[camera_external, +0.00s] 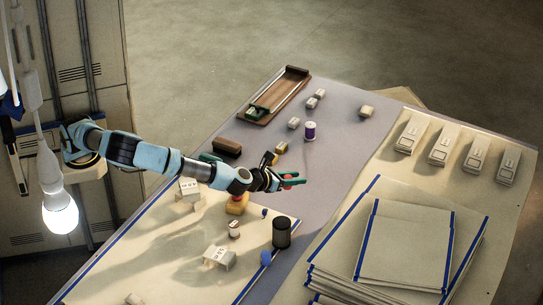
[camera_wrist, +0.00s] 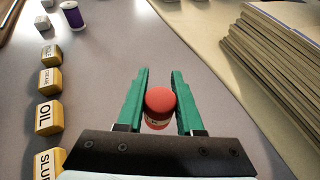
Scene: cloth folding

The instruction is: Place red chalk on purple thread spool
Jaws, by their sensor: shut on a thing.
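The red chalk (camera_wrist: 160,101) shows in the wrist view between the two green fingers of my gripper (camera_wrist: 160,104). It is a short red piece with a pale label on its side. My gripper (camera_external: 291,183) is shut on it and holds it above the table in the external view, where the red chalk (camera_external: 289,176) is mostly hidden by the fingers. The purple thread spool (camera_external: 310,131) stands upright on the grey table, farther back than my gripper. It also shows at the upper left of the wrist view (camera_wrist: 73,15). Nothing lies on top of the spool.
Several yellow labelled blocks (camera_wrist: 49,117) stand in a row left of my gripper. A wooden tray (camera_external: 291,85) lies at the back. A stack of pale cloths or boards (camera_external: 405,245) is on the right. A black cylinder (camera_external: 281,233) stands nearer the front. Grey table around the spool is partly clear.

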